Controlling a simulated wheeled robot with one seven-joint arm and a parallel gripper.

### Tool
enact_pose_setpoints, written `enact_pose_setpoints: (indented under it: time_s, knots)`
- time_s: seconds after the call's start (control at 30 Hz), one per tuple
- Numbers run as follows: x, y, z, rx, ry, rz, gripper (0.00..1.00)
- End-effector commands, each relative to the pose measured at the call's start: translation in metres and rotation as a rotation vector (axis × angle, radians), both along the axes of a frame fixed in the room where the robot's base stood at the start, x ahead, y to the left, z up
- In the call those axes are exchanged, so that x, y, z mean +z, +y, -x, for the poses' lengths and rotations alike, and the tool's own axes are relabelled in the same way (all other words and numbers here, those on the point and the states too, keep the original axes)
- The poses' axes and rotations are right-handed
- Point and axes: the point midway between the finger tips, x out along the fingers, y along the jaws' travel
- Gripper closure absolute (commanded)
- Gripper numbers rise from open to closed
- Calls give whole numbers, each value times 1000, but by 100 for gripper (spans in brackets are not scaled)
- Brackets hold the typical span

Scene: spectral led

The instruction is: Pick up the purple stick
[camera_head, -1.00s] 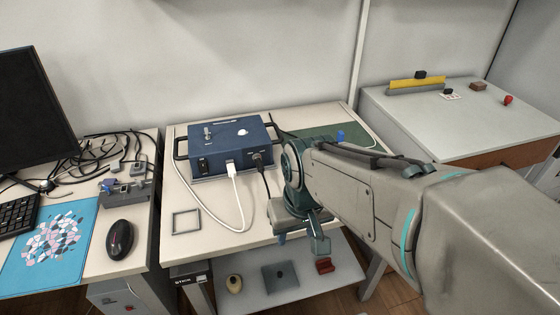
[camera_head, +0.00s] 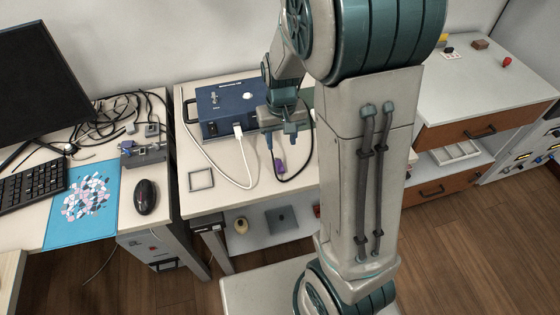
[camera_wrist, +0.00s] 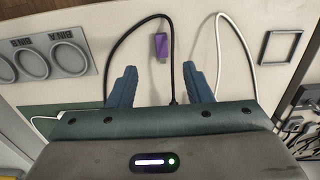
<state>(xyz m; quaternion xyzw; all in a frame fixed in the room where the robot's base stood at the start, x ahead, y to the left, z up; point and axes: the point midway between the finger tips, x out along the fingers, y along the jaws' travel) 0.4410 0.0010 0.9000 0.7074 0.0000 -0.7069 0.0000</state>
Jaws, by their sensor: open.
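The purple stick (camera_wrist: 161,46) is a small purple block with a lighter end, like a USB stick. It lies on the light table inside the loop of a black cable, and it also shows in the head view (camera_head: 279,166). My gripper (camera_wrist: 158,84) is open and empty, with its two blue fingers spread. In the wrist view the stick lies beyond the fingertips, roughly centred between them. In the head view my gripper (camera_head: 283,146) hangs above the table just in front of the blue box, close to the stick.
The blue box (camera_head: 218,103) stands behind my gripper. A white cable (camera_head: 231,171) and a black cable (camera_wrist: 136,30) curve across the table on either side of the stick. A square frame (camera_head: 200,179) lies to the left. A grey holder with rings (camera_wrist: 48,58) shows in the wrist view.

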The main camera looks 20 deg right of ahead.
Motion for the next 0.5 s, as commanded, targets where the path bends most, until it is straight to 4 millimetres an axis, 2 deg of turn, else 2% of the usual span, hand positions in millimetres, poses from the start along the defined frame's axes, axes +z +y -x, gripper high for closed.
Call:
enact_pose_setpoints:
  time_s: [0.03,0.2,0.3,0.5]
  knots:
    - [-14,0,2,-1,6,1,55]
    - [-46,0,1,-1,5,1,55]
    - [-58,0,1,0,3,0,55]
    - [-69,0,1,0,1,0,55]
